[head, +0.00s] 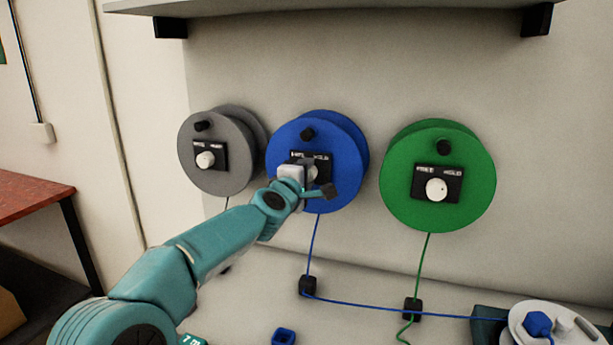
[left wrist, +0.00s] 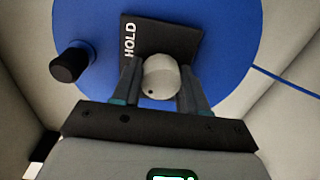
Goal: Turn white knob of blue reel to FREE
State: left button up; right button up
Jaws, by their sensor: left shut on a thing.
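The blue reel (head: 345,150) hangs on the wall between a grey and a green reel. Its white knob (left wrist: 161,77) sits on a black label plate (left wrist: 180,38) where the word HOLD is readable in the left wrist view; the rest of the plate's lettering is hidden there. My left gripper (head: 312,176) is at the knob, and in the left wrist view its two fingers (left wrist: 160,88) are shut on the knob from both sides. A dark dot shows on the knob's lower left. In the head view the gripper covers most of the knob. My right gripper is not in view.
The grey reel (head: 208,178) is close on the left and the green reel (head: 407,195) on the right, each with a white knob. A black crank knob (left wrist: 70,62) sticks out of the blue reel. A blue cord (head: 314,245) runs down to a black guide (head: 307,286). A shelf (head: 350,6) is above.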

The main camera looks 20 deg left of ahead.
pick_arm(q)
jog(key=shift+a, duration=0.2)
jog(key=o, duration=0.9)
jog(key=shift+c, duration=0.2)
jog(key=shift+o, duration=0.9)
jog(key=shift+s+a, duration=0.1)
jog(key=shift+d, duration=0.2)
jog(key=s+b, duration=0.4)
jog(key=s, duration=1.2)
jog(key=shift+s+a+r, duration=0.15)
jog(key=shift+a+r, duration=0.15)
jog(key=shift+a, duration=0.05)
